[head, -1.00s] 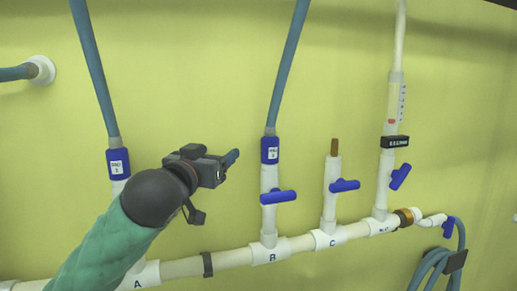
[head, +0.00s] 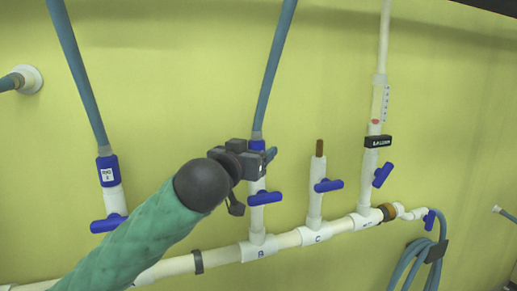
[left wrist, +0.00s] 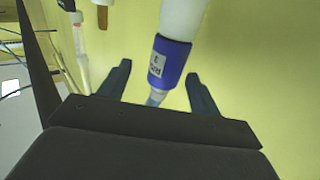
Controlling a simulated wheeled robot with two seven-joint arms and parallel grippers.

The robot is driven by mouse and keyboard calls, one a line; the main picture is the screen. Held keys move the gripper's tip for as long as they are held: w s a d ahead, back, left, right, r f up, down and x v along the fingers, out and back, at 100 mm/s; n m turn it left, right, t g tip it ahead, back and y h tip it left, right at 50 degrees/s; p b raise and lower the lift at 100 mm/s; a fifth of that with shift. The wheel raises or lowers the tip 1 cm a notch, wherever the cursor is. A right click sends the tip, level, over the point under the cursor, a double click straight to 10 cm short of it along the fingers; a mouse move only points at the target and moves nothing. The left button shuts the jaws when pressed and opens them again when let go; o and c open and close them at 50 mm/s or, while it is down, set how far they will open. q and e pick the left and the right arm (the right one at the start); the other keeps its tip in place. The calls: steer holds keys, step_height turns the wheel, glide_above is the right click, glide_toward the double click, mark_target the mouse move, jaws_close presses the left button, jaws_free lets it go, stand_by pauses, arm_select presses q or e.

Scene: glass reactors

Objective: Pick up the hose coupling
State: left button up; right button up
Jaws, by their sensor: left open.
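A blue hose coupling (head: 257,144) with a white label joins a blue-green hose (head: 274,75) to the upright white pipe of branch B. In the head view my left gripper (head: 270,155) is in front of it and hides most of it. In the left wrist view the coupling (left wrist: 169,62) appears between the two spread fingers of my open left gripper (left wrist: 159,72). Whether the fingers touch it I cannot tell. A second blue coupling (head: 107,171) sits on the left branch. My right gripper is not in view.
A blue valve handle (head: 265,197) sticks out just below the coupling on B. Branch C (head: 316,190) and a further branch with a clear tube (head: 379,100) stand to the right. A white horizontal pipe (head: 285,241) runs below. A coiled hose (head: 405,265) hangs at right.

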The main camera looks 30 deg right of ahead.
mark_target(260, 145)
arm_select(q)
steer(key=shift+w+d+r+p, duration=0.15)
steer(key=shift+w+d+p, duration=0.2)
steer(key=shift+w+p, duration=0.35)
steer(key=shift+w+d+p, duration=0.25)
steer(key=shift+d+p, duration=0.1)
steer(key=shift+p, duration=0.15)
steer(key=shift+w+d+p, duration=0.15)
steer(key=shift+d+p, duration=0.15)
steer(key=shift+p, duration=0.05)
steer(key=shift+p+x, duration=0.45)
steer(key=shift+x, duration=0.3)
steer(key=shift+w+d, duration=0.1)
steer(key=shift+d, duration=0.25)
steer(key=c, duration=1.1)
steer(key=shift+c, duration=0.2)
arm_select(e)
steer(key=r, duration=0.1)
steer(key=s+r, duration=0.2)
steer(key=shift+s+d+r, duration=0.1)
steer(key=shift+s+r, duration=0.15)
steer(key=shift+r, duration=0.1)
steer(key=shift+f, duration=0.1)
